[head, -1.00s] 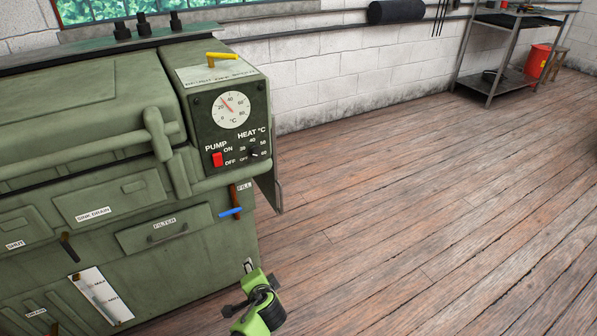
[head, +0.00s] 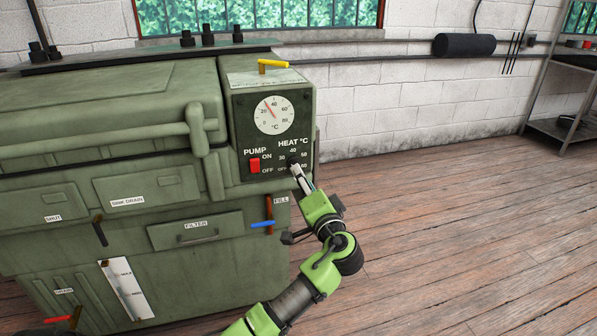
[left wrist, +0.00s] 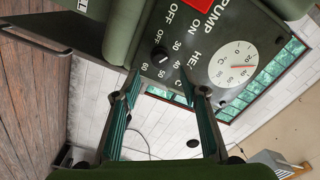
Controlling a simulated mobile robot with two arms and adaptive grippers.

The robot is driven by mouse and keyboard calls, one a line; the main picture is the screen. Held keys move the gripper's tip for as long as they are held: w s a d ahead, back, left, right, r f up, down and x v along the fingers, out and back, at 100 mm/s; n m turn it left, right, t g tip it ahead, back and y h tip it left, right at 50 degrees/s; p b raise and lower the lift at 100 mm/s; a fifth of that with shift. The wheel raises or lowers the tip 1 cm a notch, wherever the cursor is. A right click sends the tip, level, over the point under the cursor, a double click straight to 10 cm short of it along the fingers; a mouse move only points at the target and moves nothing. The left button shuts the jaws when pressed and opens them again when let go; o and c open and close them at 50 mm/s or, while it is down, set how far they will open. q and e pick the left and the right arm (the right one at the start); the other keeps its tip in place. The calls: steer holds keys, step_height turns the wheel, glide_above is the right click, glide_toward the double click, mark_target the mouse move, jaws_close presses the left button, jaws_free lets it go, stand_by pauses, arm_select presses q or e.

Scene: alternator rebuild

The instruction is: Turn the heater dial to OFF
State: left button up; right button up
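The heater dial is a small black knob under the HEAT °C label on the green machine's control panel. It shows in the head view (head: 293,160) and, close up, in the left wrist view (left wrist: 159,56). It is ringed by OFF, 30, 40, 50 and 60 marks; I cannot read its setting for sure. My left gripper (head: 301,176) is at the panel, its tips just below the dial in the head view. In the left wrist view its two fingers (left wrist: 160,88) are apart and empty, with the dial just beyond the tips. Contact cannot be told. My right gripper is not in view.
A red pump switch (head: 254,166) sits left of the dial, below a round temperature gauge (head: 274,115). A yellow handle (head: 274,64) is on top, and a blue-handled fill valve (head: 263,224) is below. The wooden floor (head: 460,230) at right is clear.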

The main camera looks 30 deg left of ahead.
mark_target(294, 164)
arm_select(q)
steer(key=x, duration=0.6)
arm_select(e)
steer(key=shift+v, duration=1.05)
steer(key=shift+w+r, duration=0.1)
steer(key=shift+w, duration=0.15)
arm_select(q)
steer(key=c, duration=1.1)
steer(key=shift+c, duration=0.2)
